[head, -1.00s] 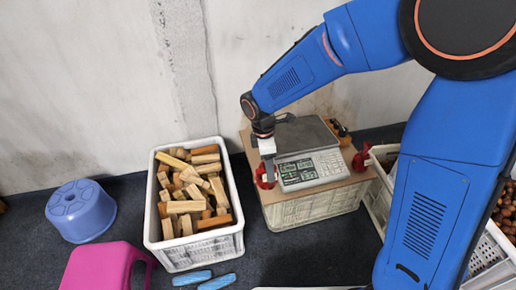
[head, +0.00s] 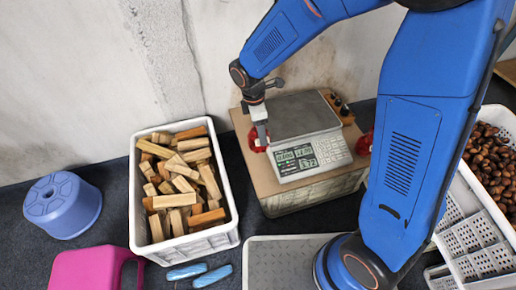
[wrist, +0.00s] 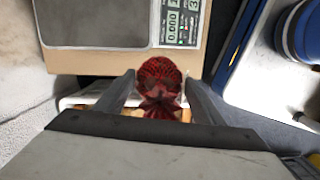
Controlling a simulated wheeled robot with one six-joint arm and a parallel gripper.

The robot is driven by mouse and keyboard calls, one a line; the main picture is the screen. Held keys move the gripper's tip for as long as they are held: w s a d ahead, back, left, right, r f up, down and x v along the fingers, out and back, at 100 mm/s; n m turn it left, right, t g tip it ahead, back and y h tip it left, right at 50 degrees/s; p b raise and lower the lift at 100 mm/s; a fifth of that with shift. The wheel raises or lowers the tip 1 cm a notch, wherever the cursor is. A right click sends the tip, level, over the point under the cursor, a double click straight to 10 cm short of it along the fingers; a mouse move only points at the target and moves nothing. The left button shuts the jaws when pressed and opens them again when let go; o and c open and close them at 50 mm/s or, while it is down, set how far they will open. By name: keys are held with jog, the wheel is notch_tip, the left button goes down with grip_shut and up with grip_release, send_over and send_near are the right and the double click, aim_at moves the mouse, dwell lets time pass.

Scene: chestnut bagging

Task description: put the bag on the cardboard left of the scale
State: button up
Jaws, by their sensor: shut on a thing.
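A red net bag (head: 257,140) is in my gripper (head: 261,134), at the left side of the scale (head: 308,155). In the wrist view the red bag (wrist: 160,85) sits between the two fingers, which are shut on it. The bag is over the edge of the cardboard (wrist: 187,60). I cannot tell whether it touches the cardboard. The cardboard (head: 256,178) lies on a light crate and carries the scale. The scale's lit display (wrist: 180,22) also shows at the top of the wrist view.
Another red bag (head: 365,143) is right of the scale. A white crate of wood blocks (head: 137,215) stands to the left, with a blue stool (head: 62,205) and pink stool (head: 92,270) beyond. Chestnuts (head: 492,160) fill a crate at right. Blue slippers (head: 212,276) lie in front.

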notch_tip(320, 180, down, 13)
dwell(0.6)
jog(key=o, duration=1.7)
jog(key=r, duration=0.4)
jog(key=a+r, duration=0.1)
jog(key=r, duration=0.7)
jog(key=shift+s+a, duration=0.2)
jog(key=shift+a, duration=0.05)
jog(key=shift+r, duration=0.1)
